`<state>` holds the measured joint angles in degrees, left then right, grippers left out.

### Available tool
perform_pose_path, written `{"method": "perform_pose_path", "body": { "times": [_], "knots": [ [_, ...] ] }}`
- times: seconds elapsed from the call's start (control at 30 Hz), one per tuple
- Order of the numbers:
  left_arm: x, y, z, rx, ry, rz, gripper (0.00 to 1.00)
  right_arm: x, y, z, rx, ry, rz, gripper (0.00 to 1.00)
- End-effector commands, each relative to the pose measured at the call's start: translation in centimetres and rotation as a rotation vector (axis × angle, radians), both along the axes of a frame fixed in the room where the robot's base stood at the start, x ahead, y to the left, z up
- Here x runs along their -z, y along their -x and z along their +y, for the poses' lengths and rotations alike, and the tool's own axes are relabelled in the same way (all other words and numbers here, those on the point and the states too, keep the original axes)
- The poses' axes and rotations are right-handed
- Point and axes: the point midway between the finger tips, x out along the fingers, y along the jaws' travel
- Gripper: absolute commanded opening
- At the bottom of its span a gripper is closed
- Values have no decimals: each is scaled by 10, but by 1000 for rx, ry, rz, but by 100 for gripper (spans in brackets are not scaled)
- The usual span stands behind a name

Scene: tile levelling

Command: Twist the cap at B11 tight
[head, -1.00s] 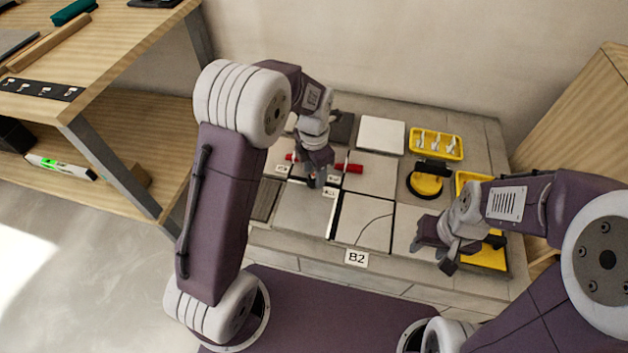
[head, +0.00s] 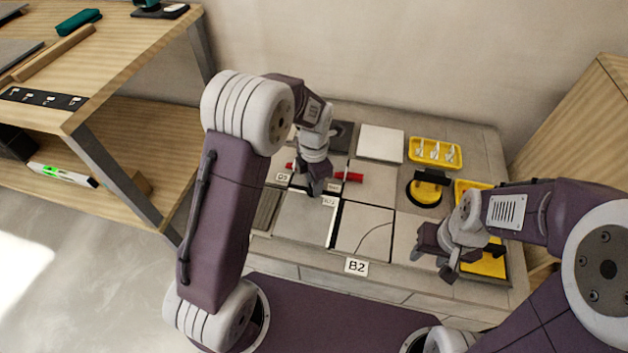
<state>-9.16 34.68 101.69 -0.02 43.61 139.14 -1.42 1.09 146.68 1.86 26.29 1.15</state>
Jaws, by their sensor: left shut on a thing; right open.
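My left gripper (head: 316,190) points down over the tile joint just behind the label that seems to read B11 (head: 328,201). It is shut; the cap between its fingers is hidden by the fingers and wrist. Red pieces show on both sides of it, one at the right (head: 351,177) and a sliver at the left (head: 289,166). I cannot tell whether they are separate caps. My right gripper (head: 441,262) is open and empty, above the front right of the tiled platform, beside a yellow tray (head: 487,265).
Grey tiles (head: 305,219) cover the platform, one with a curved dark line (head: 364,229). A yellow tray of white clips (head: 435,152) and a yellow-and-black suction cup (head: 427,188) are at the right. A white tile (head: 381,143) lies at the back. A wooden shelf (head: 150,130) stands left.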

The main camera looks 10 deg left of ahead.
Motion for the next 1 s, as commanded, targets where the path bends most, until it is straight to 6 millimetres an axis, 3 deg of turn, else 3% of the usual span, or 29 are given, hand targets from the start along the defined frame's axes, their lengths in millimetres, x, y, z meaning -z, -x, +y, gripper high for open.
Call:
{"method": "perform_pose_path", "body": {
  "times": [0.03,0.4,1.0],
  "knots": [
    [-5,1,0,29,1,2,0,-11,0,0,0,0,0,44],
    [-7,1,-1,358,0,4,0,-60,0,0,0,0,0,44],
    [-5,2,-1,927,1,2,0,-122,0,0,0,0,0,44]
  ]
}}
